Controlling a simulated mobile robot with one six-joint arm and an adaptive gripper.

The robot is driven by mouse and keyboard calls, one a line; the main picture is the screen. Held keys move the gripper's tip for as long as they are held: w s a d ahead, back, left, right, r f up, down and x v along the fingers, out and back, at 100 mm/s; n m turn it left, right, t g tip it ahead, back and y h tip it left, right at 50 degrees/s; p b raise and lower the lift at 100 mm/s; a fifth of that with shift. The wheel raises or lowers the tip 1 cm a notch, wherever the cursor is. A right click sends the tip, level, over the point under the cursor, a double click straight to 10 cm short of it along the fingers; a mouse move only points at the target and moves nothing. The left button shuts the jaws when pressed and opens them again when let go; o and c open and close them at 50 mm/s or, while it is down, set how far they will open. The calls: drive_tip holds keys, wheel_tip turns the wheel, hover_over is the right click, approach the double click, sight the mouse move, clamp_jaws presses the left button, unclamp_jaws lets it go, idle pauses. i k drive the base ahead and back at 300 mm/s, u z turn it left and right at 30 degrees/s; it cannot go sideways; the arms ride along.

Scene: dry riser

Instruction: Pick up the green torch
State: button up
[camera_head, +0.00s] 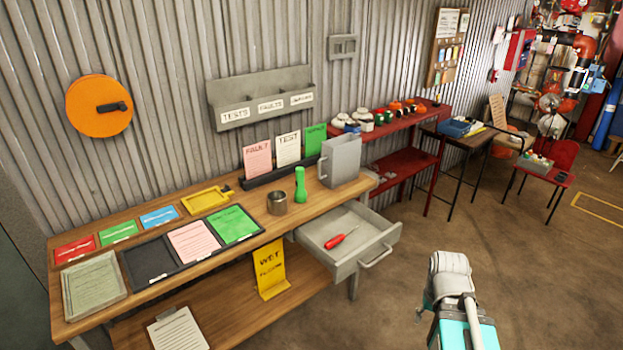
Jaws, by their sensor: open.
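My gripper (424,304) is at the lower right, in front of the bench and right of the open drawer. It is mostly hidden behind my arm; a small part of a finger shows. It is open, well apart from the torch, and I see nothing held in it.
The floor (540,260) to the right is clear.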

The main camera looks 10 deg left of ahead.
sight(301, 193)
drive_tip(key=i, duration=1.15)
drive_tip(key=u, duration=0.05)
